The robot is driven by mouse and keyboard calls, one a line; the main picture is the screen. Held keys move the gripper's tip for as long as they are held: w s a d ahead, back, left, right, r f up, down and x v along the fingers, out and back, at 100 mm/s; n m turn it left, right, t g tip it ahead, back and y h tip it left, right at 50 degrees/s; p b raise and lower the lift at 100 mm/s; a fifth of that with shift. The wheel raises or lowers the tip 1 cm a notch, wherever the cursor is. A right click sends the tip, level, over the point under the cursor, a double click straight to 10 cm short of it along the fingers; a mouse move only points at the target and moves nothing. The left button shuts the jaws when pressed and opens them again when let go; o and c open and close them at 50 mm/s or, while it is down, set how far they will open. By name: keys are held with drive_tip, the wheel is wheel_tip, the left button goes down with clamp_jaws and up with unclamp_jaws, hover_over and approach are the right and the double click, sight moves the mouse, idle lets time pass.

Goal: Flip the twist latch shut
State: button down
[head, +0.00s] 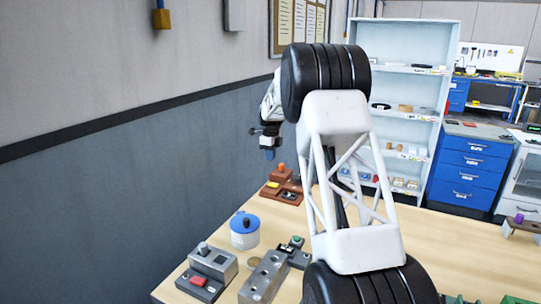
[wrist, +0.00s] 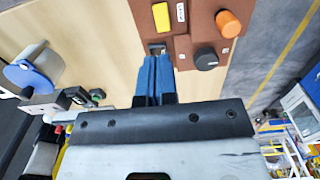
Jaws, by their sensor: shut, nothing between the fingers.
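A brown fixture (head: 283,188) stands on the table near the wall; it also shows at the top of the wrist view (wrist: 188,45). It carries a yellow piece (wrist: 181,12), an orange round knob (wrist: 229,23), a black round knob (wrist: 206,58) and a small grey and dark fitting (wrist: 157,46). Which of these is the twist latch I cannot tell for sure. My gripper (wrist: 157,60) has its blue fingers together and empty, with the tips over or by the small fitting; contact is unclear. In the head view my gripper (head: 269,154) hangs above the fixture.
A blue and white round container (head: 244,231), a grey box with a red button (head: 207,272) and a metal block with holes (head: 264,278) stand on the table left of my arm. The wall is close on the left.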

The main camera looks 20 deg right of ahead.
sight(270, 184)
wheel_tip(270, 184, down, 12)
drive_tip(key=shift+r, duration=0.15)
idle(0.4)
idle(0.3)
